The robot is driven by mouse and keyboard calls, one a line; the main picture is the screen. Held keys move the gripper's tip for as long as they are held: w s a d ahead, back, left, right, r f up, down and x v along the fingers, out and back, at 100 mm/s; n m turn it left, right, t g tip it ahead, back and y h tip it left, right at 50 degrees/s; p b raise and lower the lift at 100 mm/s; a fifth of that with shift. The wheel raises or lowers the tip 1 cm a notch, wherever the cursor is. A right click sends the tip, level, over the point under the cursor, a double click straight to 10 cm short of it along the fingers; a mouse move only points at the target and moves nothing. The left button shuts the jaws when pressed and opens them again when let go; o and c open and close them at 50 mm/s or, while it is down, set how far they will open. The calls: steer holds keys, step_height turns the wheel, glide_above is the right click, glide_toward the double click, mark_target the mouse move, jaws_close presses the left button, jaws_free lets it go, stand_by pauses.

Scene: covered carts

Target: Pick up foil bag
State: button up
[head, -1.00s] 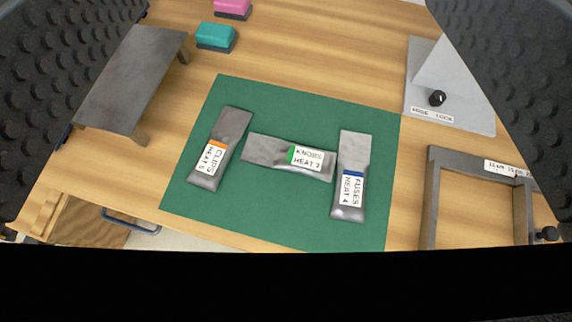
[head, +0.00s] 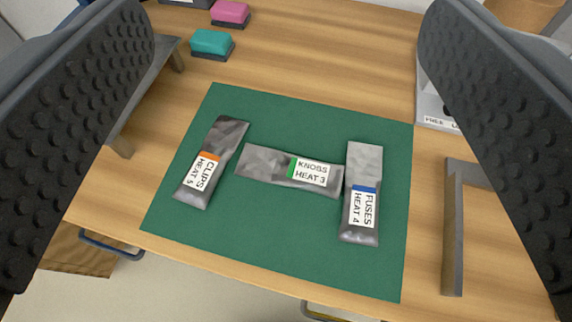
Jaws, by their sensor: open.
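Three grey foil bags lie flat on a green mat (head: 270,255). The left bag (head: 212,160) has an orange-striped label reading CLIPS HEAT 5, though the digit is small. The middle bag (head: 262,164) lies crosswise with a green-striped label reading KNOBS HEAT 3. The right bag (head: 364,163) has a blue-striped label reading FUSES HEAT 4. The middle bag's right end is at or very near the right bag. My gripper (head: 290,145) is open and empty, its two black studded fingers at the left and right of the view, above the mat.
A grey metal stand (head: 176,56) is partly hidden behind the left finger. A teal block (head: 211,43) and a pink block (head: 230,13) sit at the back. A grey frame (head: 453,230) and a pale labelled plate (head: 432,105) are at the right. The table's front edge is below the mat.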

steer(key=shift+o, duration=0.5)
steer(key=n+g+p, duration=1.5)
steer(key=p, duration=1.7)
glide_above(305, 170)
step_height(305, 170, down, 20)
steer(key=r, duration=0.1)
step_height(305, 170, down, 14)
steer(key=shift+p, duration=0.35)
steer(key=c, duration=1.2)
steer(key=shift+o, duration=0.2)
